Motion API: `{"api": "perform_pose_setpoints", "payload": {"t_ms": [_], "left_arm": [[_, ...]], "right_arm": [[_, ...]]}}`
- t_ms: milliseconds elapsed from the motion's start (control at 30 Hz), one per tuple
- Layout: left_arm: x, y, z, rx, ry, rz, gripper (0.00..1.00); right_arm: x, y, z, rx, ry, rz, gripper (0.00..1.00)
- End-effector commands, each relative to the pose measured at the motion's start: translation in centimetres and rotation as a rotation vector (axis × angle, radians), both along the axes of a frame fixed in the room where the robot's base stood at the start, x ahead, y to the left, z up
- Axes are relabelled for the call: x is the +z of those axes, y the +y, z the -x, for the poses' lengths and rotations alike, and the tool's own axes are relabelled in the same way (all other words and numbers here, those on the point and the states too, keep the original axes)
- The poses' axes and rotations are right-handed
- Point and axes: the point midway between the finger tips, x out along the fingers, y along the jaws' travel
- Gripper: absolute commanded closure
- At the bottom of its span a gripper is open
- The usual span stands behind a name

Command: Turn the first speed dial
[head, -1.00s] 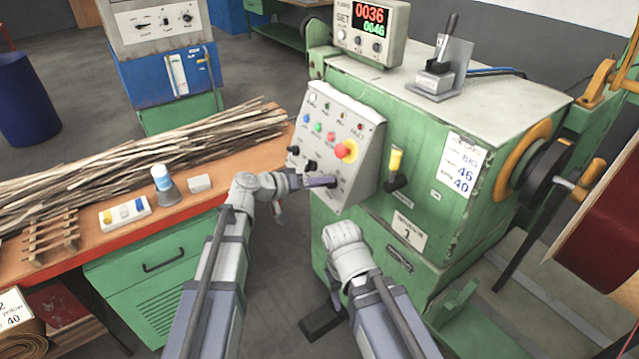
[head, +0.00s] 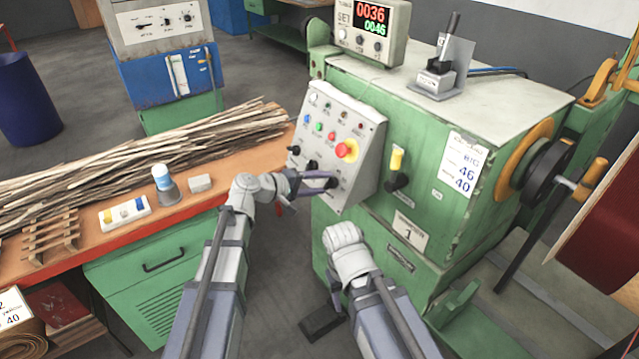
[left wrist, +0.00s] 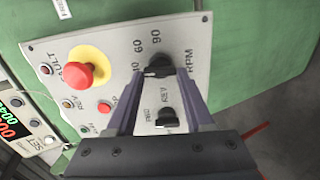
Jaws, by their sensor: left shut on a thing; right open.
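The grey control panel (head: 352,122) is on the front of the green machine. In the left wrist view, a black dial (left wrist: 158,66) marked RPM, with numbers including 60 and 90, sits between my left fingertips. My left gripper (head: 326,183) is shut on this dial at the panel's lower right; the fingers partly hide it. A second black dial (left wrist: 166,118), with small lettering beside it, sits apart from it between the fingers in the wrist view.
A red button on a yellow base (left wrist: 88,75) is near the gripped dial. A yellow-topped lever (head: 396,168) sticks out right of the panel. An orange-topped workbench (head: 190,215) with wooden strips stands left. A pedal (head: 322,325) lies on the floor.

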Motion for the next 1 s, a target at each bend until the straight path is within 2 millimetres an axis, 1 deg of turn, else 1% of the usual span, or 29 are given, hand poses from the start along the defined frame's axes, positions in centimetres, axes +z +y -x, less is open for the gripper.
{"api": "perform_pose_setpoints", "payload": {"t_ms": [267, 667, 700, 933, 1000], "left_arm": [[-0.07, 0.03, 0.03, 0.017, 0.034, 0.023, 1.0], [-0.07, 0.03, 0.03, 0.018, 0.037, 0.025, 1.0], [-0.07, 0.04, 0.03, 0.018, 0.037, 0.025, 0.43], [-0.04, 0.02, 0.01, 0.018, 0.035, 0.025, 0.17], [-0.04, 0.02, 0.01, 0.018, 0.035, 0.025, 0.17]], "right_arm": [[-0.05, 0.0, 0.0, 0.0, 0.0, 0.0, 0.5], [-0.05, -0.01, 0.0, 0.0, 0.0, 0.0, 0.5], [-0.05, -0.01, 0.0, 0.0, 0.0, 0.0, 0.5], [-0.04, 0.0, 0.0, 0.0, 0.0, 0.0, 0.5], [-0.04, 0.0, 0.0, 0.0, 0.0, 0.0, 0.5]]}}
